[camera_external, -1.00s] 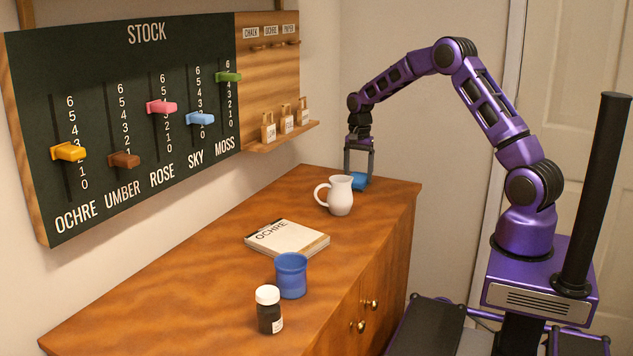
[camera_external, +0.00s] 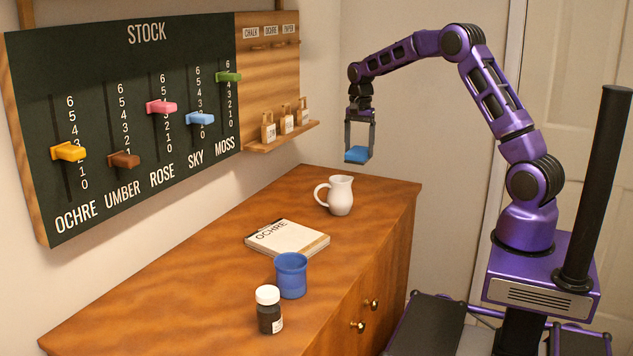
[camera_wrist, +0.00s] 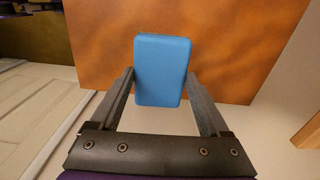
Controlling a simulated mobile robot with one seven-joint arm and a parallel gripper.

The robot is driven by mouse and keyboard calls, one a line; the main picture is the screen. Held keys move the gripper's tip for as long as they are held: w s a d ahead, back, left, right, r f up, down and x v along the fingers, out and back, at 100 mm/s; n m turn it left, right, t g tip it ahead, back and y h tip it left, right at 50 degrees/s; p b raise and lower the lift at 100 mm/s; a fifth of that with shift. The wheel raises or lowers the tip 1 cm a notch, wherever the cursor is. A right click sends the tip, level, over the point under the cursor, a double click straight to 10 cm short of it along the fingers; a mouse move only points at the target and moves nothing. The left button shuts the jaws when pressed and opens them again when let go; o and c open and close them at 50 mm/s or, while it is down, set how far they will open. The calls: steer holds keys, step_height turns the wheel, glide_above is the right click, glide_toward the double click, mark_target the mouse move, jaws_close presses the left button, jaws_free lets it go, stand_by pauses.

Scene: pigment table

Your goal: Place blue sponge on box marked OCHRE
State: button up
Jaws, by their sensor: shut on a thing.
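The blue sponge (camera_external: 357,155) is held between the fingers of my gripper (camera_external: 359,150), above the far end of the wooden cabinet top. In the wrist view the sponge (camera_wrist: 161,70) sits between the two fingertips of my gripper (camera_wrist: 160,85), with the brown wood below it. The flat white box marked OCHRE (camera_external: 288,241) lies on the middle of the cabinet top, nearer the external camera than the sponge. Its top is bare. The box does not show in the wrist view.
A white pitcher (camera_external: 340,195) stands between the sponge and the box. A blue cup (camera_external: 291,276) and a dark jar with a white lid (camera_external: 269,310) stand on the near side of the box. The STOCK board (camera_external: 130,110) and a small shelf (camera_external: 285,136) are on the left wall.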

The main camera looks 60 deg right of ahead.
step_height(320, 180, up, 9)
steer(key=n, duration=0.9)
glide_above(287, 237)
steer(key=shift+d+f+b, duration=0.1)
steer(key=shift+f+b, duration=0.6)
steer(key=shift+f, duration=6.9)
steer(key=shift+f, duration=0.1)
